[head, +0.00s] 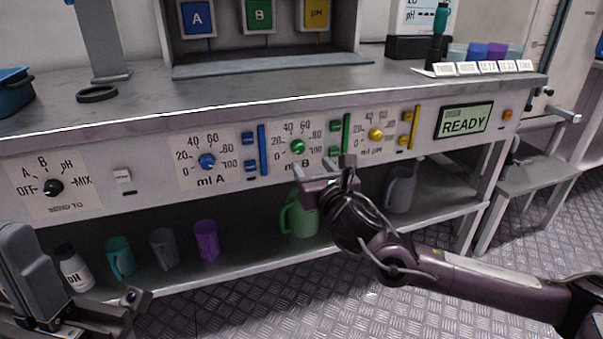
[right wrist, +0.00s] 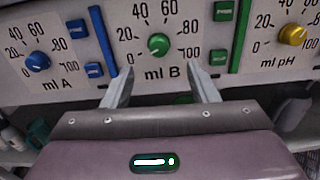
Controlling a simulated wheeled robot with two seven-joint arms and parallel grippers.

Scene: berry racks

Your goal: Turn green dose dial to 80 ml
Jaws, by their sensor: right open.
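The green dose dial (head: 297,146) sits on the white "ml B" scale marked 0 to 100 on the console front. In the right wrist view the green dial (right wrist: 159,44) is centred just beyond the fingertips. My right gripper (head: 322,167) is open and empty, in front of and slightly below the dial. Its two fingers (right wrist: 160,76) are spread to either side of the dial's line, apart from it. Dark grey parts of my left arm show at the lower left; its jaw state is unclear.
A blue dial (head: 207,161) is left of the green one and a yellow dial (head: 375,134) right. Green buttons (head: 335,126) and a green bar (head: 346,133) stand close on the right. A READY display (head: 464,121) is further right. A green jug (head: 300,219) stands on the shelf below.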

